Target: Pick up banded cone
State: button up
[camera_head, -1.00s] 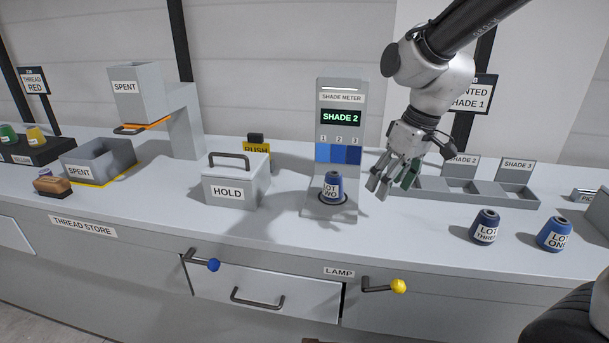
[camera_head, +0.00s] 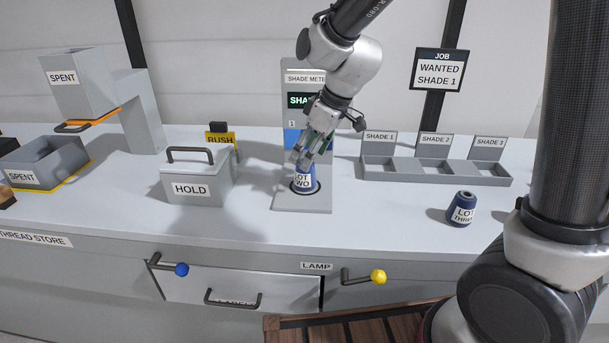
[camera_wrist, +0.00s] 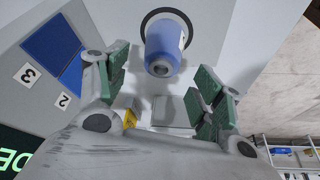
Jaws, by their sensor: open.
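A blue cone labelled LOT TWO (camera_head: 304,182) stands upright in the round seat of the shade meter (camera_head: 302,207); its top is partly hidden by my fingers in the head view. In the wrist view the cone (camera_wrist: 164,45) shows ahead of the fingers, between their lines. My gripper (camera_head: 311,156) is open and empty, just above the cone; its green-padded fingers (camera_wrist: 160,78) are apart. I cannot tell whether a finger touches it. A darker cone labelled LOT THREE (camera_head: 461,209) stands on the counter at right. No cone is clearly marked as banded.
The HOLD box (camera_head: 198,187) with a handle stands left of the meter, with a yellow RUSH sign (camera_head: 221,140) behind. An empty shade tray (camera_head: 434,173) lies to the right. A JOB sign (camera_head: 438,70) reads WANTED SHADE 1. Counter between meter and LOT THREE is clear.

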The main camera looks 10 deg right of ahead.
aim_at(305, 173)
jog(key=x, duration=0.4)
jog(key=shift+s+d+f, duration=0.1)
jog(key=shift+s+f, duration=0.05)
jog(key=c, duration=1.2)
jog(key=shift+o, duration=0.2)
